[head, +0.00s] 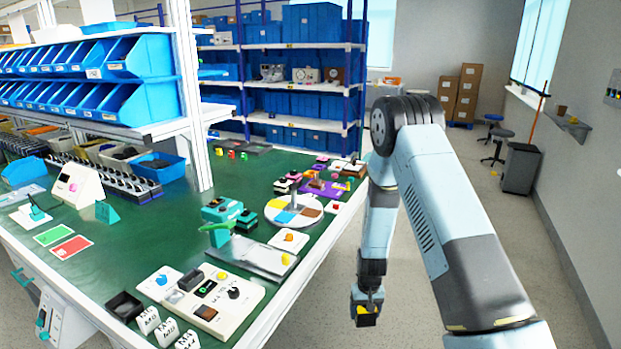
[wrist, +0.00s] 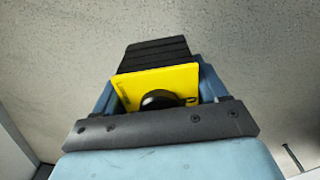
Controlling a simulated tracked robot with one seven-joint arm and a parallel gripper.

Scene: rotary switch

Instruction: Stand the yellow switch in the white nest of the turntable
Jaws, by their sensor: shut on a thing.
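The yellow switch (head: 367,319) is held in my gripper (head: 367,303), low beyond the right edge of the table and over the floor. In the wrist view the switch (wrist: 180,80) shows as a flat yellow plate with a round black knob, between the jaws of my gripper (wrist: 155,92). My gripper is shut on it. The turntable (head: 312,211) lies on the green table, up and left of my gripper and well apart from it. It is a round disc with blue, yellow, brown and white sectors and a post at its middle. Its white nest is too small to make out.
The green table (head: 160,240) has its right edge between my gripper and the turntable. A grey plate (head: 255,256) and a white control panel (head: 222,300) stand near that edge. Several small coloured parts lie behind the turntable. Floor (head: 330,310) around my gripper is clear.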

